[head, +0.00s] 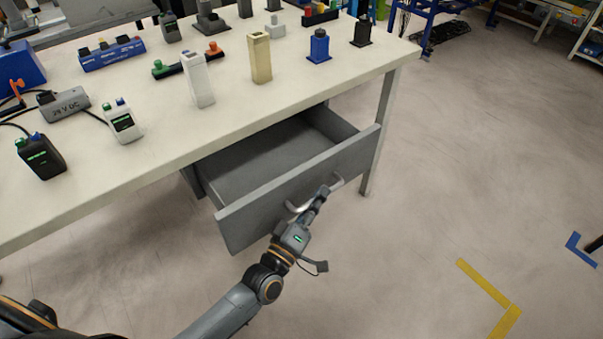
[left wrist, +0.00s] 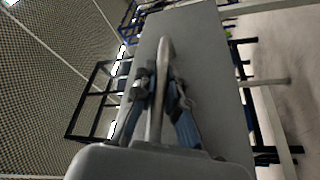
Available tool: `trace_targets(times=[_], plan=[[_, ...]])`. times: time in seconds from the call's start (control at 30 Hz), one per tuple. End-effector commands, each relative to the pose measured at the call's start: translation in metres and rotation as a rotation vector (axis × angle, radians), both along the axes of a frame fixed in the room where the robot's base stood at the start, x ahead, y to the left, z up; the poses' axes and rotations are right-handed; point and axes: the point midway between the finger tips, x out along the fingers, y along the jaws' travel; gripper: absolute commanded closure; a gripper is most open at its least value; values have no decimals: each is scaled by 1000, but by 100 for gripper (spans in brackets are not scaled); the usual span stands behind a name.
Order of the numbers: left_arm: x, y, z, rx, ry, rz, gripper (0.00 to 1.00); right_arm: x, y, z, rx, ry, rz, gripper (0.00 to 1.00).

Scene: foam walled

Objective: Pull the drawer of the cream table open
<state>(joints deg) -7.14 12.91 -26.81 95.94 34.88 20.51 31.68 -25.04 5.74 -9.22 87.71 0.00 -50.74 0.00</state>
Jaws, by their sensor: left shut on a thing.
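The cream table (head: 255,110) fills the upper left of the head view. Its grey drawer (head: 300,190) is pulled out under the tabletop, and its inside shows empty. A light curved handle (head: 336,184) is on the drawer's front panel. My left gripper (head: 321,195) is at the handle, shut on it. In the left wrist view the handle (left wrist: 165,55) runs between the two fingers of my left gripper (left wrist: 158,88), with the grey drawer front (left wrist: 205,50) behind. My right gripper is not in view.
Several bottles, blocks and small devices stand on the tabletop, among them a white block (head: 198,80) and a grey power box (head: 64,104). The floor (head: 430,200) right of the drawer is clear, with yellow tape (head: 490,295) on it. A blue frame (head: 430,20) stands behind.

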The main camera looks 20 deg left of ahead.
Motion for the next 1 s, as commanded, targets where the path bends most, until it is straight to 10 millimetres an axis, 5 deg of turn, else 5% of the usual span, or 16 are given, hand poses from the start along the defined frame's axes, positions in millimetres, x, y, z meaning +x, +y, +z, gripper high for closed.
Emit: trace_targets(times=[0.4, 0.9, 0.93, 1.0], plan=[[-45, -57, 1, -1, 0, 1, 100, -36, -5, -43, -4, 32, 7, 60], [-50, -64, -1, 0, 0, 1, 100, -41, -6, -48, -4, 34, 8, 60], [-50, -64, -1, 0, 0, 1, 83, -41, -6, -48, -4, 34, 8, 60], [-50, -63, -1, 0, 0, 1, 78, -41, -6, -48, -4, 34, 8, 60]])
